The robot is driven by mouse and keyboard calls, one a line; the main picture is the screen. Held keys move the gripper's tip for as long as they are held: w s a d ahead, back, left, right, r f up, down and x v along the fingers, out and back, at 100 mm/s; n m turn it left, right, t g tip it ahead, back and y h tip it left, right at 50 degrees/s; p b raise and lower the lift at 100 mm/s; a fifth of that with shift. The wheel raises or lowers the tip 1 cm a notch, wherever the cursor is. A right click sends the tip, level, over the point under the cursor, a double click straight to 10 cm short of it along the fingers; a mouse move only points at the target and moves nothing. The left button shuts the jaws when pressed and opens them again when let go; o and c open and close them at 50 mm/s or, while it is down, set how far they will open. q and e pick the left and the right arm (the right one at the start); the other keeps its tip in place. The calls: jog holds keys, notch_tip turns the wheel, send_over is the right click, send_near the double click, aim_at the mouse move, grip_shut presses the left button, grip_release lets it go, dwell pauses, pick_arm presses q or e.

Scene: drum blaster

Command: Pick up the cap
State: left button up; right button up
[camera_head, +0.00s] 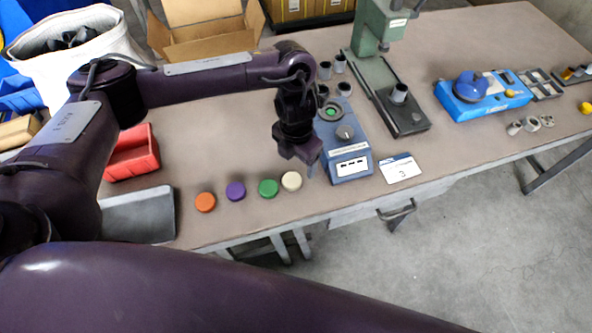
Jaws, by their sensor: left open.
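Several round caps stand in a row near the table's front edge: an orange cap (205,202), a purple cap (236,190), a green cap (268,188) and a cream cap (291,181). Which one the task means cannot be told. My left gripper (302,163) points down above and just behind the cream cap, beside the blue device. It is open with nothing seen in it. My right gripper is out of view.
A blue-grey device (350,160) stands right of my left gripper, with a white card numbered 3 (399,169) beside it. A red bin (131,155) and a grey tray (137,216) lie left. A green press (378,28) and blue tool (484,92) stand further right.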

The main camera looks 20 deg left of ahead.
aim_at(292, 179)
pick_arm(q)
jog(key=shift+s+a+f, duration=0.15)
jog(key=shift+a+f, duration=0.1)
jog(key=shift+f, duration=0.15)
jog(key=shift+s+f+b, duration=0.25)
jog(key=shift+f+b, duration=0.05)
jog(key=shift+f, duration=0.5)
jog(key=shift+a+f, duration=0.1)
jog(key=shift+f, duration=0.25)
notch_tip(292, 179, down, 4)
jog(key=shift+s+a+r+b, duration=0.15)
jog(key=shift+r+b, duration=0.1)
jog(key=shift+b, duration=0.15)
jog(key=shift+f, duration=0.4)
jog(key=c, duration=1)
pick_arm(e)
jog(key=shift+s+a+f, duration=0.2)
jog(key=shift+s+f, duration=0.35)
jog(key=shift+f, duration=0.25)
